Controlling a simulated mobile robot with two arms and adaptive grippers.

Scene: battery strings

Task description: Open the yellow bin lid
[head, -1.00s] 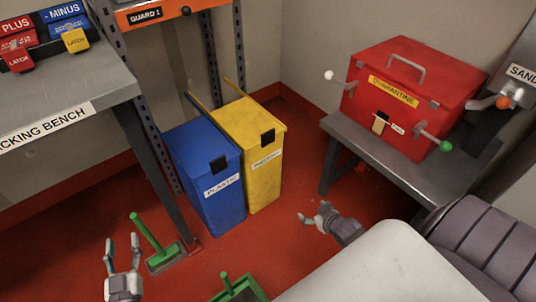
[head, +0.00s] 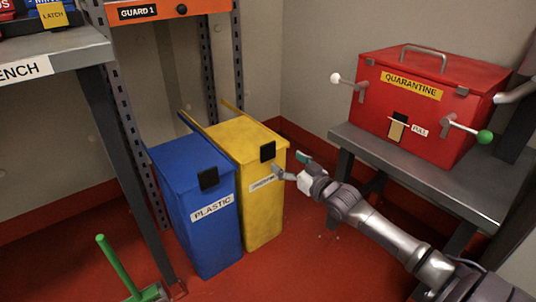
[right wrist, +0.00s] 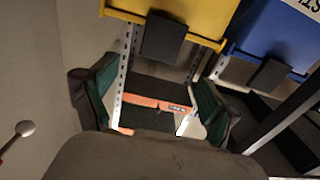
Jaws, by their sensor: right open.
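The yellow bin (head: 262,215) stands on the red floor beside the blue bin, its lid (head: 240,137) shut. A black tab (head: 267,151) sits at the lid's front edge, above a white label. My right gripper (head: 290,165) is open and empty, just right of the bin's front near the tab; I cannot tell whether it touches the bin. In the right wrist view the yellow bin (right wrist: 195,14) and its black tab (right wrist: 165,38) show at the top, beyond the spread fingers (right wrist: 152,100). My left gripper is out of view.
The blue plastic bin (head: 212,235) adjoins on the left. A grey bench (head: 60,65) stands at left, a green-handled tool (head: 118,262) below it. The red quarantine box (head: 430,105) sits on a grey table (head: 385,150) at right. Floor in front is clear.

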